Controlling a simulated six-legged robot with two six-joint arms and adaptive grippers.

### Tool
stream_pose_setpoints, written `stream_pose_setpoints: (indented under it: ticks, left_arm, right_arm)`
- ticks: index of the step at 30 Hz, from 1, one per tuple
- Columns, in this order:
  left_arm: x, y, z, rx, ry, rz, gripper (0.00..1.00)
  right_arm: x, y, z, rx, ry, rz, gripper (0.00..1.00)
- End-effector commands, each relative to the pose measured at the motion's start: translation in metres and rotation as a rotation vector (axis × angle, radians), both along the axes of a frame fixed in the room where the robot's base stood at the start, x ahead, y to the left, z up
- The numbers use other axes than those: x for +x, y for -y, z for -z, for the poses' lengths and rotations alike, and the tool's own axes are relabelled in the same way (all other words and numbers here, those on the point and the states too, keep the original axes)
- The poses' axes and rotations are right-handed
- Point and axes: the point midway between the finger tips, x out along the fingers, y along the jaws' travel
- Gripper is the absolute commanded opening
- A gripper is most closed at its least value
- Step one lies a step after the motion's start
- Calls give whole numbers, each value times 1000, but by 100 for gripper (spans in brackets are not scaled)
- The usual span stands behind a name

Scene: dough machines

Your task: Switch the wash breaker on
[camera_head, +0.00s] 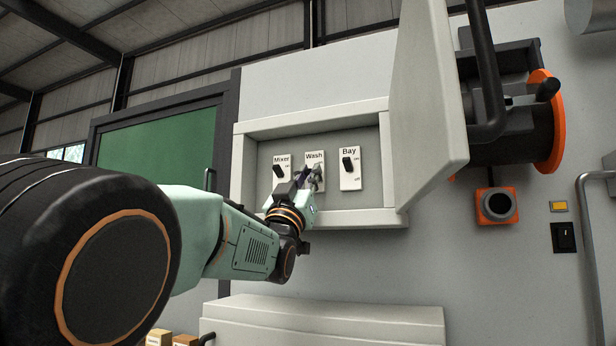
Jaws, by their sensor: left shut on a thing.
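The breaker box (312,217) on the wall stands open and holds three labelled breakers. The Wash breaker (314,156) is in the middle, with its label showing above my gripper. My left gripper (312,176) reaches into the box from the lower left and is shut on the Wash breaker's switch. The fingers cover the lever, so I cannot tell its position. The Mixer breaker (281,160) is to the left and the Bay breaker (349,181) to the right, each with a black lever. My right gripper is not in view.
The box's door (428,90) swings out on the right side, close to the Bay breaker. An orange-rimmed reel (546,120) and an orange socket (497,205) are farther right. A pale cabinet (325,318) sits below the box. A green panel (160,143) is on the left.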

Motion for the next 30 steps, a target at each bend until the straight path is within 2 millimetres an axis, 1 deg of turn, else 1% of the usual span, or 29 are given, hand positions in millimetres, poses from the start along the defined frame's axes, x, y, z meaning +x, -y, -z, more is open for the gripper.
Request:
stream_pose_setpoints:
  ticks: [1,6,18,30]
  left_arm:
    - [-2,-1,-5,2,-5,1,0]
    - [-3,-1,-11,37,-106,1,0]
    - [-4,1,-22,118,-347,9,0]
    - [-3,0,-27,148,-446,4,0]
  right_arm:
    - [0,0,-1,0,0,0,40]
    - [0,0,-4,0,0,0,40]
    - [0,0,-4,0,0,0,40]
    - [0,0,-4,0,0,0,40]
